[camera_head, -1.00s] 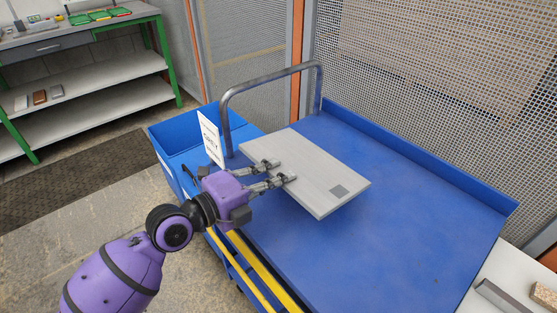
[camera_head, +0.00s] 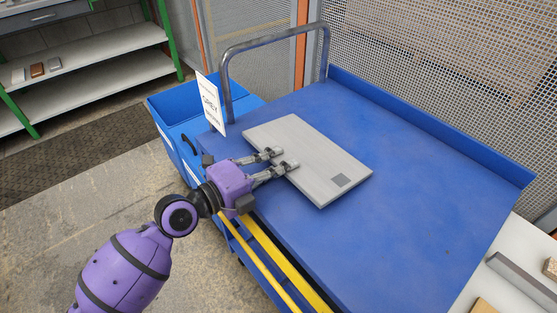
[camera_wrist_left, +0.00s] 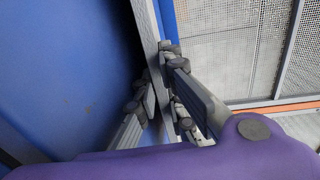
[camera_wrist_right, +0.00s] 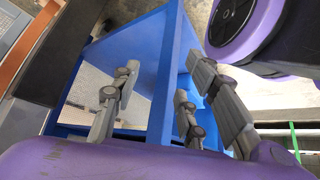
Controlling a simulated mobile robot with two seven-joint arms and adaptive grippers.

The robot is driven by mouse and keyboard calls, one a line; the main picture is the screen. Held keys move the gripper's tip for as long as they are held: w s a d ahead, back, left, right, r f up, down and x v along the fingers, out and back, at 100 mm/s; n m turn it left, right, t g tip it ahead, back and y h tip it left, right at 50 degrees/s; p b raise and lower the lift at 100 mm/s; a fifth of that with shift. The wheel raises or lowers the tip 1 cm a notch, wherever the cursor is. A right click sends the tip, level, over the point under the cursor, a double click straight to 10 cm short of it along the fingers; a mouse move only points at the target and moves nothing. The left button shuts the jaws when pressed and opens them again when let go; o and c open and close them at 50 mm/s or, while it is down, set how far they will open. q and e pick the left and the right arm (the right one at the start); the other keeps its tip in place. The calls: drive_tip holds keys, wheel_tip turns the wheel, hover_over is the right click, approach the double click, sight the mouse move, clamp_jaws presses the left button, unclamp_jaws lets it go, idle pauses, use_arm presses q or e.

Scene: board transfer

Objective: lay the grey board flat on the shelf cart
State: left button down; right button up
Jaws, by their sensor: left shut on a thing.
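The grey board (camera_head: 310,155) is a flat rectangle with a dark square near one corner. It is about level over the near left part of the blue deck of the shelf cart (camera_head: 430,180). My left gripper (camera_head: 282,159) is shut on the board's near long edge. In the left wrist view its fingers (camera_wrist_left: 158,85) are on both sides of the board's edge (camera_wrist_left: 149,40), close to the blue deck. I cannot tell whether the board touches the deck. My right gripper (camera_wrist_right: 160,72) shows only in its wrist view, with its fingers apart and empty.
A metal push handle (camera_head: 226,85) rises at the cart's left end, with a white "GREY" sign (camera_head: 210,100) and a blue bin (camera_head: 172,118) beside it. A mesh fence (camera_head: 450,60) stands behind. The deck's right side is clear. A pale table (camera_head: 500,270) is at lower right.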

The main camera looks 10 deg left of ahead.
drive_tip(key=shift+s+f, duration=0.15)
drive_tip(key=shift+s, duration=0.1)
use_arm(q)
drive_tip(key=c, duration=1.8)
unclamp_jaws()
drive_tip(key=shift+o, duration=0.2)
use_arm(e)
drive_tip(key=shift+d, duration=0.1)
use_arm(q)
drive_tip(key=shift+f, duration=0.15)
